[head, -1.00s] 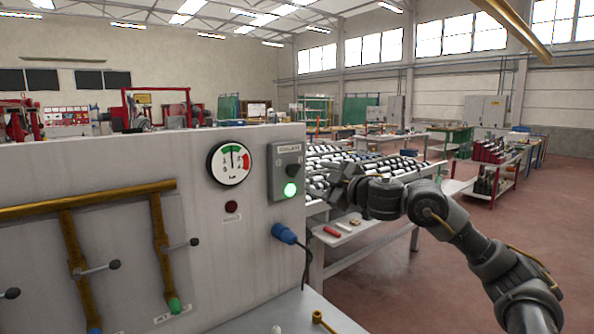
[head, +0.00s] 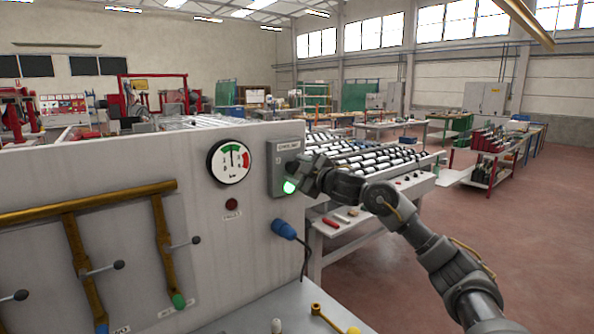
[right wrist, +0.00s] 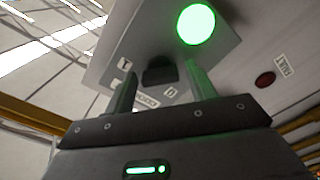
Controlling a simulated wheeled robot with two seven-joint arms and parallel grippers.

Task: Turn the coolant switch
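The coolant switch box (head: 275,172) is a grey box at the right end of the grey panel. Its green lamp (head: 289,187) is lit and also shows in the right wrist view (right wrist: 196,25). The black switch knob (right wrist: 158,75) sits between the "I" and "0" marks in the right wrist view; in the head view my gripper hides it. My right gripper (head: 304,172) is at the box front. In the right wrist view its two fingers (right wrist: 160,80) are apart, one on each side of the knob, with gaps visible. Contact is not visible. My left gripper is not in view.
A round gauge (head: 229,161) and a dark red fault lamp (head: 232,204) are left of the box. A blue plug (head: 284,229) with a cable is below it. Brass pipes (head: 90,202) with lever valves run along the panel. A roller table (head: 385,160) stands behind my right arm.

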